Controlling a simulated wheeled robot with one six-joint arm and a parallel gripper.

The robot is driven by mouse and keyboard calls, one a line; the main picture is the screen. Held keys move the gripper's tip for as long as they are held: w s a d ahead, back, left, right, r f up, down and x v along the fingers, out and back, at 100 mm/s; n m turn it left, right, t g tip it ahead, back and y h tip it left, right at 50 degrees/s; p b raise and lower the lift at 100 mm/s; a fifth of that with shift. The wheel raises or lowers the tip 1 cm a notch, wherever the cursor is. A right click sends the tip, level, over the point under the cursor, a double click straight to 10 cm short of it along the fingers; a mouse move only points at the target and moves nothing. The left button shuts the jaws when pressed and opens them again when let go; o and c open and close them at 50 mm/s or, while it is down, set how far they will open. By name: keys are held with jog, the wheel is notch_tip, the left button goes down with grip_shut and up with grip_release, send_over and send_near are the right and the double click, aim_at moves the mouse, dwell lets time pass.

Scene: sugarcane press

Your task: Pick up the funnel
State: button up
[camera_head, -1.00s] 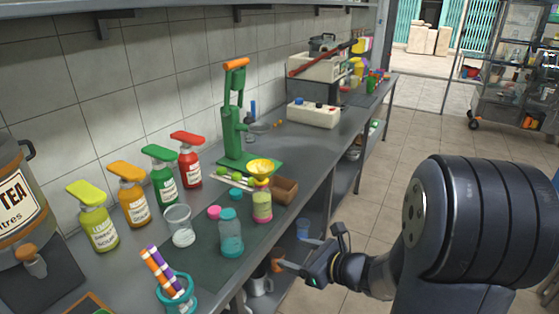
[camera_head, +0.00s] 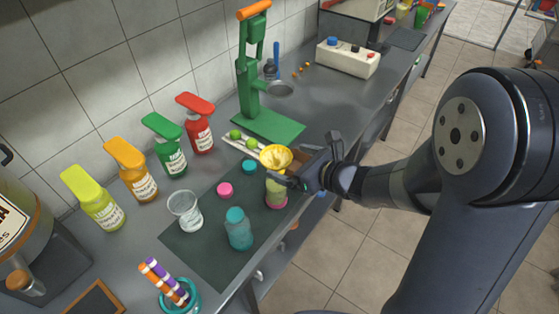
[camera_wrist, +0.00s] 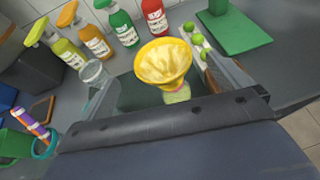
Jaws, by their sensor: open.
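The yellow funnel (camera_head: 276,156) sits wide end up on top of a bottle (camera_head: 275,193) with a pink base, near the front edge of the counter. In the wrist view the funnel (camera_wrist: 163,63) is in the upper middle, beyond my gripper's palm, with the bottle (camera_wrist: 177,95) under it. My gripper (camera_head: 296,163) is open and close to the funnel, on its right side in the head view. In the wrist view its fingers reach out to the left and right of the funnel. Whether a finger touches the funnel is not clear.
A teal-capped bottle (camera_head: 238,230) and a clear cup (camera_head: 185,210) stand on the dark mat (camera_head: 205,255). A white tray with limes (camera_head: 235,134) and the green press (camera_head: 268,125) stand behind the funnel. A brown box (camera_head: 309,158) is close behind my gripper.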

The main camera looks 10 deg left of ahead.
aim_at(268, 154)
jog(key=shift+p+x, duration=0.85)
jog(key=shift+x, duration=2.5)
jog(key=shift+d, duration=0.1)
jog(key=c, duration=1)
